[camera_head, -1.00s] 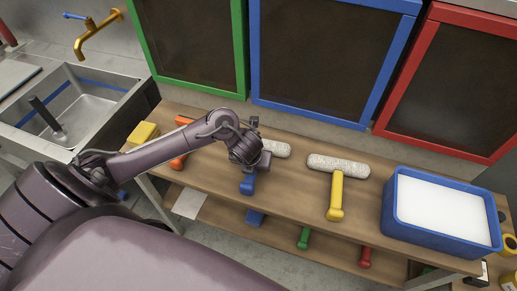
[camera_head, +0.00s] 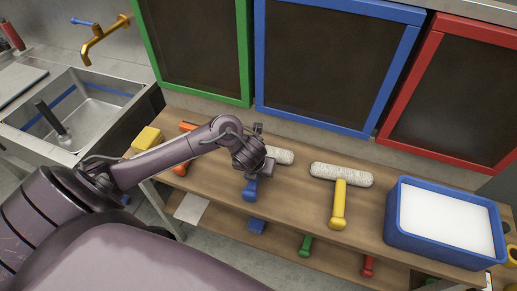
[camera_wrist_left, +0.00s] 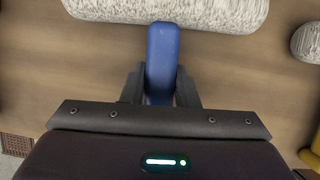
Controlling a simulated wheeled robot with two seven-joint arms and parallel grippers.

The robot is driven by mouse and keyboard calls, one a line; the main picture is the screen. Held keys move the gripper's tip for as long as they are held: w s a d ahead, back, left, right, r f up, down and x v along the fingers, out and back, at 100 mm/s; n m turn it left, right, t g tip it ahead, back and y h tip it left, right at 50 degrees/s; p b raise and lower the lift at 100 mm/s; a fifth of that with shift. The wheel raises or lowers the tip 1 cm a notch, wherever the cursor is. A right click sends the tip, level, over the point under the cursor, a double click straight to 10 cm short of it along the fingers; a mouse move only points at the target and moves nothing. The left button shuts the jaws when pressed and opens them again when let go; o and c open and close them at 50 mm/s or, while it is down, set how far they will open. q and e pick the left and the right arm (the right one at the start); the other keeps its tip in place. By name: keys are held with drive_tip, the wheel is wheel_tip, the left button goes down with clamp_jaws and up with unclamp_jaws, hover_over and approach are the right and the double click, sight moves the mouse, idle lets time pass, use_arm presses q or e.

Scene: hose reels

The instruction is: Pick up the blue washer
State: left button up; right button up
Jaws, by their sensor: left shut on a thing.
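The blue washer has a blue handle (camera_head: 250,189) and a pale fluffy sleeve (camera_head: 281,156). It lies on the wooden table's top, its sleeve toward the back and its handle toward the front. My left gripper (camera_head: 252,174) is over the handle and hides its middle in the head view. In the left wrist view the two dark fingers of the gripper (camera_wrist_left: 161,84) are shut on the handle from both sides, and the sleeve (camera_wrist_left: 166,11) crosses the top. I see no clear gap under the washer. My right gripper is not in view.
A yellow-handled washer (camera_head: 338,200) lies to the right, with a blue tub (camera_head: 435,246) beyond it. An orange handle (camera_head: 180,168) and a yellow sponge (camera_head: 147,138) are to the left. A lower shelf (camera_head: 330,259) holds several tools. Framed panels stand behind.

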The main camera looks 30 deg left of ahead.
use_arm(q)
wheel_tip(320, 180, up, 11)
drive_tip(key=p, duration=0.4)
drive_tip(key=shift+w+f+p, duration=0.15)
drive_tip(key=shift+p, duration=0.2)
wheel_tip(320, 180, up, 10)
drive_tip(key=p, duration=0.7)
drive_tip(key=shift+f, duration=0.25)
